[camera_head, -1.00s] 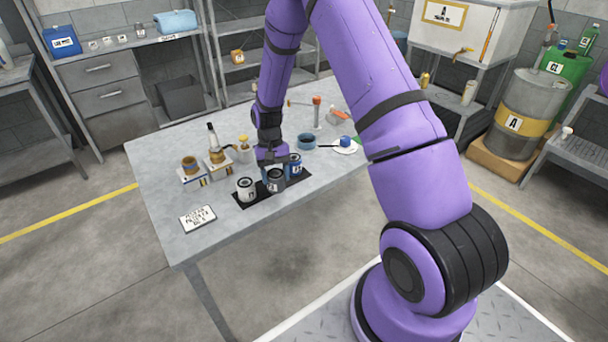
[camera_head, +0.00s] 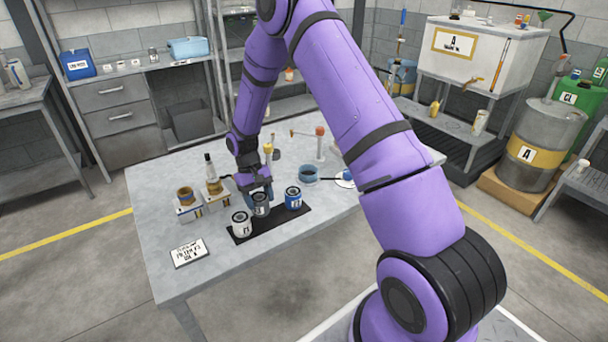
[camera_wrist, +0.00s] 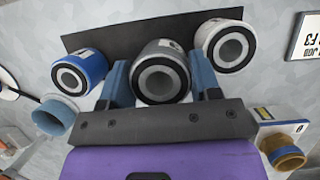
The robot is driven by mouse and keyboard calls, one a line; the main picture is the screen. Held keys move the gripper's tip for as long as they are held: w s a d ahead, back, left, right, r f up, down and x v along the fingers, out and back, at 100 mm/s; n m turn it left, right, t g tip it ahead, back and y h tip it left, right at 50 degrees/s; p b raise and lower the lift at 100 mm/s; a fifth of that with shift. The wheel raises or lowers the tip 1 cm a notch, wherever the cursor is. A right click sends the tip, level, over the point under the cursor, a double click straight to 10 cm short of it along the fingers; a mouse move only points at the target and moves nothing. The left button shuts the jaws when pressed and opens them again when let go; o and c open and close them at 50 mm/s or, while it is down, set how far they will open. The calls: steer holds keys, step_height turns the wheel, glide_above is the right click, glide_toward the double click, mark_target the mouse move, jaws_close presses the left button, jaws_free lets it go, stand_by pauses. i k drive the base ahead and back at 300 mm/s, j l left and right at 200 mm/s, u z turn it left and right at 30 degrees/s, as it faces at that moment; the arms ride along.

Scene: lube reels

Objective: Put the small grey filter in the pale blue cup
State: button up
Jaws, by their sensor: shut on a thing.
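The small grey filter (camera_head: 261,205) is a dark grey can between its white and blue neighbours. In the wrist view the grey filter (camera_wrist: 161,77) shows its round open end between two blue-grey fingers. My gripper (camera_head: 258,192) is shut on it from above; the gripper (camera_wrist: 160,82) has one finger on each side of it. The filter appears slightly raised from the black mat, but its base is partly hidden. The pale blue cup (camera_head: 308,173) stands upright on the table, behind and right of the filters. It also shows in the wrist view (camera_wrist: 52,117) at the left.
A white filter (camera_head: 241,223) and a blue filter (camera_head: 293,198) stand close on either side on the black mat (camera_head: 268,223). The front table is mostly clear.

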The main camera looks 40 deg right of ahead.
mark_target(308, 173)
steer(key=i+l+u, duration=0.1)
steer(key=l+u, duration=0.4)
steer(key=l, duration=0.35)
steer(key=l+u, duration=0.5)
steer(key=l, duration=0.35)
steer(key=j, duration=0.1)
